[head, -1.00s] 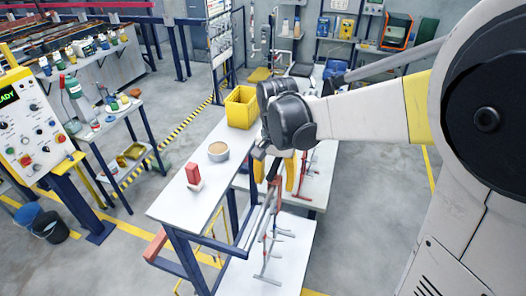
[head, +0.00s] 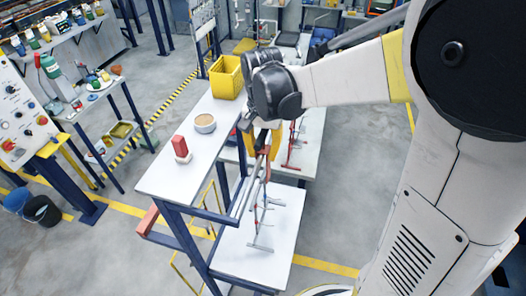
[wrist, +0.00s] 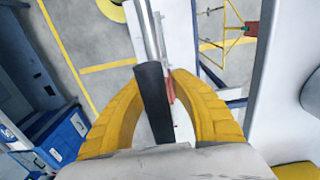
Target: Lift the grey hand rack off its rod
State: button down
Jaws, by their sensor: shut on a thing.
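The grey hand rack has a dark grey handle (wrist: 153,100) between the two yellow fingers of my gripper (wrist: 157,82) in the wrist view. My gripper is shut on this handle. In the head view my gripper (head: 262,142) is just past the right edge of the white bench, with the rack (head: 262,215) hanging below it. Its thin arms spread over a lower white shelf. Slim silver bars (wrist: 148,30) run up from the handle in the wrist view. I cannot tell which is the rod, or whether the rack still touches it.
The white bench (head: 165,178) carries a red block (head: 180,146), a round bowl (head: 204,123) and a yellow bin (head: 226,77). A red rack (head: 293,150) stands close behind my gripper. The lower white shelf (head: 283,240) lies below. Open floor is at the right.

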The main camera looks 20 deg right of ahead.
aim_at(264, 135)
jog(key=shift+r+p, duration=1.25)
jog(key=shift+r, duration=0.65)
jog(key=shift+d, duration=0.1)
jog(key=s+d, duration=0.3)
jog(key=d, duration=0.2)
jog(key=shift+s, duration=0.35)
jog(key=shift+a, duration=0.1)
jog(key=s+d, duration=0.5)
jog(key=d, duration=0.2)
jog(key=shift+d, duration=0.1)
